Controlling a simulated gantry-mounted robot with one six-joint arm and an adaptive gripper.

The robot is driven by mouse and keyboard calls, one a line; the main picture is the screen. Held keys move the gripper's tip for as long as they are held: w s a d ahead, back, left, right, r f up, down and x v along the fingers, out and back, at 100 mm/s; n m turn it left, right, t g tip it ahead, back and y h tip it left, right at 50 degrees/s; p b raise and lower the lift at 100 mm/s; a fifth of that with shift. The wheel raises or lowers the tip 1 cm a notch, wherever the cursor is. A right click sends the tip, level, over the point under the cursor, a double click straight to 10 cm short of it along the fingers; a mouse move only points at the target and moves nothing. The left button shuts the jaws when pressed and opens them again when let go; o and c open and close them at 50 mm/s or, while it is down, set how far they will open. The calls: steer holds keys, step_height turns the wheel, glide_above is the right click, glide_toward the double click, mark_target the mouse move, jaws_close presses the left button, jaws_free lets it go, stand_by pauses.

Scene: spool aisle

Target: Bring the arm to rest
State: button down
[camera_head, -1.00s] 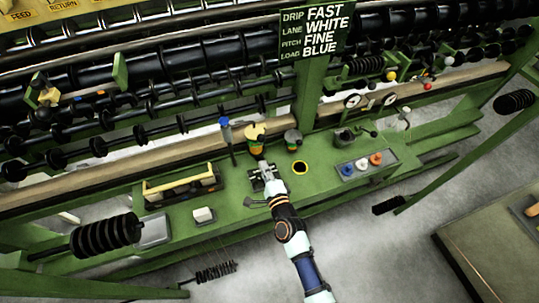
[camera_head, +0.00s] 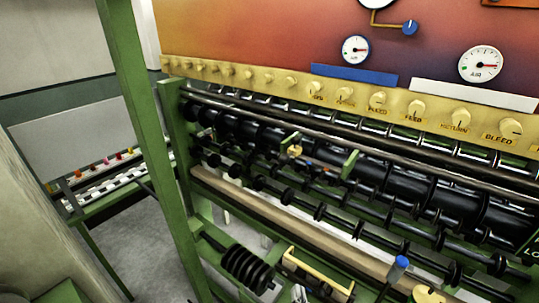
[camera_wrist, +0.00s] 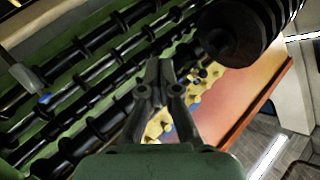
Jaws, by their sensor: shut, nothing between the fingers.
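My gripper (camera_wrist: 160,88) shows in the wrist view, its two dark fingers pointing up from the bottom centre. The fingertips are together and nothing is between them. Behind them are dark spooled rods (camera_wrist: 85,90) and part of the yellow knob strip (camera_wrist: 160,122). In the head view I cannot make out my gripper or arm.
In the head view, the green machine frame (camera_head: 176,150) carries rows of black rollers (camera_head: 385,180). A black ribbed spool (camera_head: 247,270), a yellow-edged tray (camera_head: 318,270) and a blue-topped tool (camera_head: 398,265) are low in view. Bare floor (camera_head: 165,255) shows at left.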

steer(key=s+a+r+n+g, duration=0.2)
steer(key=s+a+r+n, duration=0.4)
steer(key=s+a+n, duration=0.3)
step_height(320, 180, up, 20)
steer(key=m+p, duration=0.1)
steer(key=p, duration=1.9)
steer(key=shift+w+r+m+y+p, duration=0.2)
steer(key=shift+w+m+y+p, duration=0.1)
steer(key=shift+w+m+p, duration=0.1)
